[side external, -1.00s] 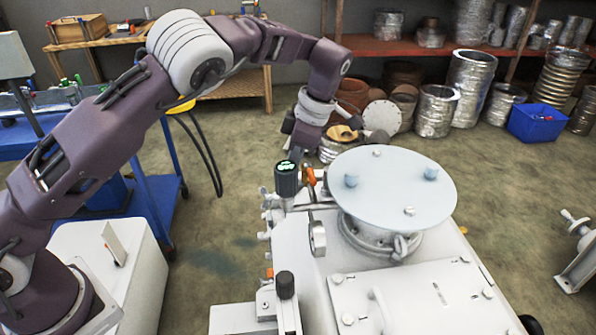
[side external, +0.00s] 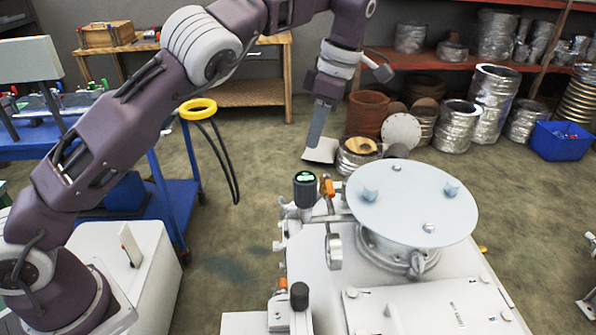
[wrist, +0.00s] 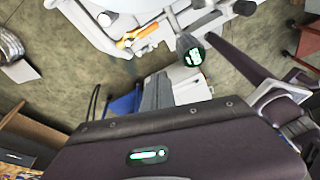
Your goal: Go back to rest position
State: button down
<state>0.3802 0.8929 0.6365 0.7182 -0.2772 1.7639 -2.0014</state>
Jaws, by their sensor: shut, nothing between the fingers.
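My gripper (side external: 320,150) hangs in the air above and behind the white vacuum machine (side external: 310,262), its fingers pointing down and empty. The fingers are together; they also show in the wrist view (wrist: 157,92). A dark knob-like gauge with a green display (side external: 305,190) stands upright on the machine's left back corner, below my gripper and apart from it. The gauge also shows in the wrist view (wrist: 191,52), to the right of the fingers. An orange-handled valve (side external: 328,187) sits beside the gauge. A pale round lid (side external: 405,210) covers the top of the machine.
A blue cart (side external: 172,210) stands at the left with a yellow ring and hanging black cable (side external: 198,109). Metal cylinders (side external: 495,95) and brown pots (side external: 368,112) stand behind the machine near a red shelf (side external: 470,62). A blue bin (side external: 562,141) is at the right.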

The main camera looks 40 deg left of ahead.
jog(key=s+a+r+m+t+h, duration=0.2)
jog(key=s+a+r+m, duration=0.1)
jog(key=s+r+m, duration=0.4)
jog(key=s+a+r+m+t+h, duration=0.1)
jog(key=s+a+r+m+t, duration=0.25)
jog(key=s, duration=0.55)
jog(key=s+d+f+m+t, duration=0.1)
jog(key=s+f+m, duration=0.2)
jog(key=s+m, duration=0.3)
jog(key=s+d+f+m, duration=0.1)
jog(key=s+f+m, duration=0.2)
jog(key=s+m, duration=0.4)
jog(key=s, duration=0.3)
jog(key=shift+s+t+y, duration=0.3)
jog(key=shift+t+y, duration=0.05)
jog(key=shift+y, duration=0.05)
